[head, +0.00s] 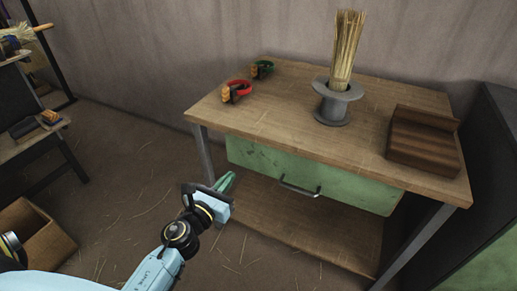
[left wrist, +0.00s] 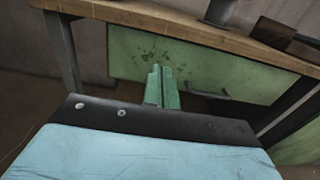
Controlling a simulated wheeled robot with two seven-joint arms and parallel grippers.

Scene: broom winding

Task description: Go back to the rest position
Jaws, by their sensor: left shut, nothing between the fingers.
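My left gripper (head: 227,182) has green fingers that are closed together with nothing between them. It is in front of the left part of the workbench, below the level of its top and apart from it. In the left wrist view the shut fingers (left wrist: 162,86) point toward the bench's green drawer (left wrist: 205,65). My light blue left arm comes up from the bottom of the head view. My right gripper is not in either view.
The wooden workbench (head: 290,125) carries a bundle of straw (head: 347,48) standing in a grey spool (head: 338,103), red (head: 237,90) and green (head: 262,69) items, and a brown wooden block (head: 424,145). A wooden box (head: 45,235) stands at left. Straw-strewn floor (head: 130,160) lies between.

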